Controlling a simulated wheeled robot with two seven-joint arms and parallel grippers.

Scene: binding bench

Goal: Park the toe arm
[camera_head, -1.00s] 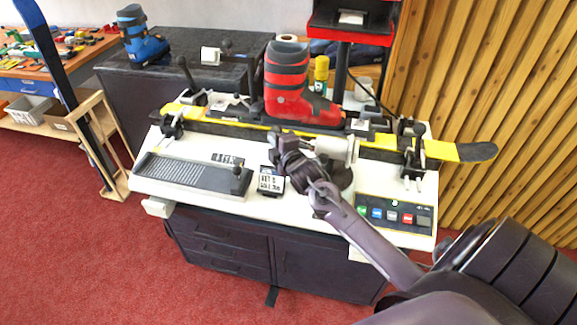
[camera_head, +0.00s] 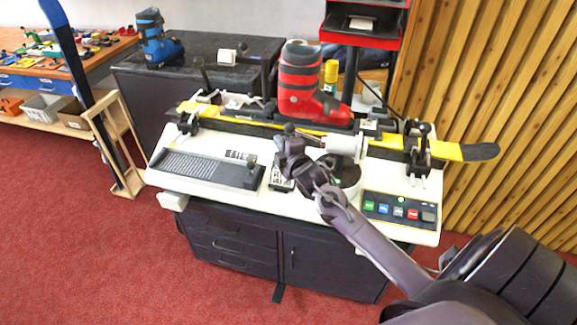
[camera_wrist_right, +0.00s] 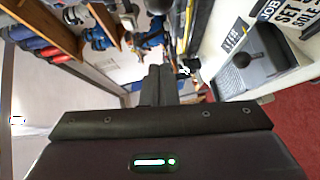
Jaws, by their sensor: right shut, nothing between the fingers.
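What looks like the toe arm is a white cylinder (camera_head: 345,144) on a dark round base, with a thin grey rod reaching left from it. It stands at the front middle of the bench, before the red boot (camera_head: 300,82) and the yellow ski (camera_head: 450,151). My right gripper (camera_head: 289,142) is at the left end of that rod, overlapping it in the picture; I cannot tell whether they touch. In the right wrist view its fingers (camera_wrist_right: 159,84) are together and empty. My left gripper is not in view.
The white bench (camera_head: 210,197) carries a grey ribbed tray (camera_head: 210,167), clamps and a button panel (camera_head: 400,208). A printed card is partly hidden behind my right arm. A blue boot (camera_head: 152,38) stands on the dark cabinet behind. Red floor is clear in front at left.

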